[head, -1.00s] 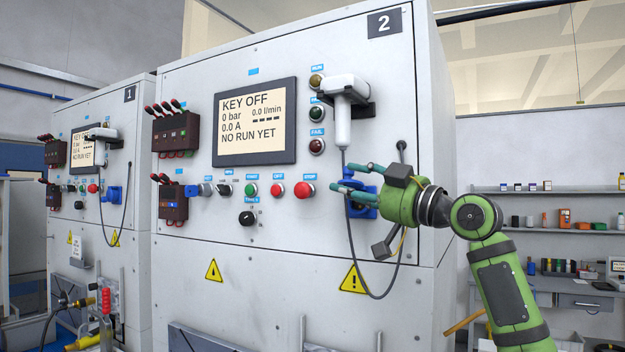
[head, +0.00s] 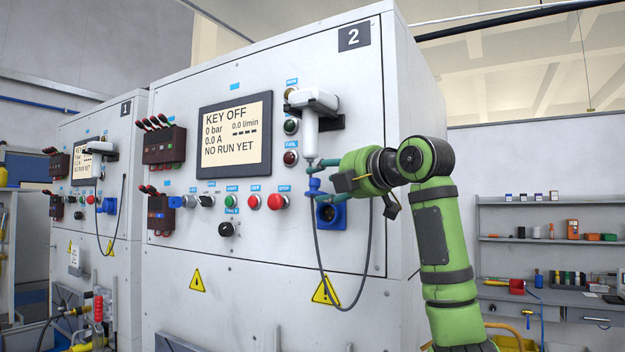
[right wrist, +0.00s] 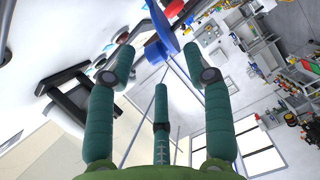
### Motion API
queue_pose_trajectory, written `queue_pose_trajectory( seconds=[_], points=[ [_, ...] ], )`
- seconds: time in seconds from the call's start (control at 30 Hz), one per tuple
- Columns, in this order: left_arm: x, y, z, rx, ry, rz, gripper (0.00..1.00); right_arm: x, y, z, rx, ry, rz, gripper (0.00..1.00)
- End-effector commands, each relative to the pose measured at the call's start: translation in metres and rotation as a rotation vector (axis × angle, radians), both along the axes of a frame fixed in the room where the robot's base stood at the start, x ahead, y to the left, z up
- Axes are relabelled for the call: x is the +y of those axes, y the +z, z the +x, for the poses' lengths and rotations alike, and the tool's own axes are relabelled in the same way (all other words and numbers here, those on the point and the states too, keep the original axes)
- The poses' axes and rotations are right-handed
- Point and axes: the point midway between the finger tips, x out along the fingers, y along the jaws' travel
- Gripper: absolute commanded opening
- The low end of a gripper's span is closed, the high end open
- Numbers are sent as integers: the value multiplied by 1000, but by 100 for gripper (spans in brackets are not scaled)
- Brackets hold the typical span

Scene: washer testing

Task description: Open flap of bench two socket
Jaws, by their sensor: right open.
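The bench two socket (head: 331,216) is a blue square housing low on the right of the grey bench front. A dark round opening shows in its face. Its blue flap (head: 315,187) stands up and out from the housing, above the opening. My right gripper (head: 316,180) is open, its green fingers just above the socket and around the flap's height. In the right wrist view the blue part (right wrist: 158,48) shows just beyond and between the spread fingertips (right wrist: 160,60). I cannot tell whether they touch it. My left gripper is out of view.
A white handheld scanner (head: 314,105) hangs above the socket, its cable (head: 322,265) looping down past it. A red stop button (head: 275,202) and other controls lie left. Bench one (head: 85,200) stands further left, shelves (head: 540,238) at the right.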

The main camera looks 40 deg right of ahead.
Motion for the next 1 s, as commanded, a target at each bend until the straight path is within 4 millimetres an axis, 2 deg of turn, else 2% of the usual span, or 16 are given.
queue_pose_trajectory(
  seconds=[0.1,0.2,0.53,0.57,0.6,0.67,0.7,0.9,1.0],
  points=[
    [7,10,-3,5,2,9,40,-2,0,18,3,-1,2,51],
    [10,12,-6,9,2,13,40,-3,-1,26,2,-1,3,51],
    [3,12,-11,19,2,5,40,-3,-3,32,-1,0,2,51],
    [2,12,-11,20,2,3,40,-4,-3,32,-1,0,2,47],
    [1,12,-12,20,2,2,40,-3,-3,32,-1,0,2,31],
    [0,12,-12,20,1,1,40,-3,-3,32,-1,0,2,7],
    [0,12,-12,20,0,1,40,-3,-3,32,-1,0,2,0],
    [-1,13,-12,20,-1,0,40,-4,0,31,-5,0,6,0],
    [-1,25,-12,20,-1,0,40,-5,6,31,4,-1,41,0]
  ],
)
